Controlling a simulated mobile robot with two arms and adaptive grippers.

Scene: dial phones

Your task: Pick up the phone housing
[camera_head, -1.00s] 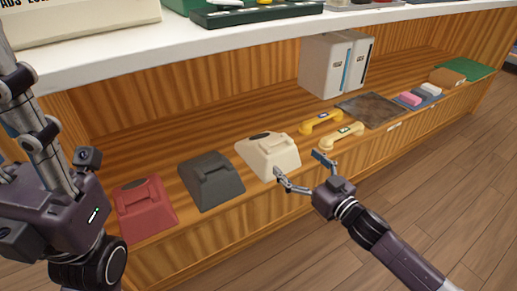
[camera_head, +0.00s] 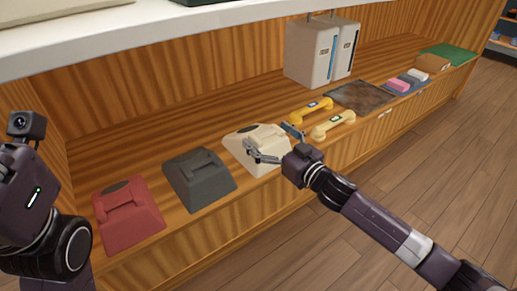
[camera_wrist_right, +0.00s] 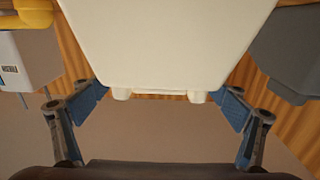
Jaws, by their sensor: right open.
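Three phone housings stand in a row on the wooden shelf: a red one (camera_head: 127,218), a dark grey one (camera_head: 199,180) and a cream one (camera_head: 252,143). My right gripper (camera_head: 275,138) is open at the front right of the cream housing, its fingers reaching toward it. In the right wrist view the cream housing (camera_wrist_right: 160,45) fills the top middle, with one finger on each side of its near edge; I cannot tell whether they touch it. My left arm shows at the left edge, but its fingers are out of view.
A yellow handset (camera_head: 310,110) and a cream handset (camera_head: 333,124) lie right of the cream housing. Behind them stand white binder-like boxes (camera_head: 315,55). A dark mat (camera_head: 360,95) lies further right. A white counter (camera_head: 200,30) overhangs the shelf.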

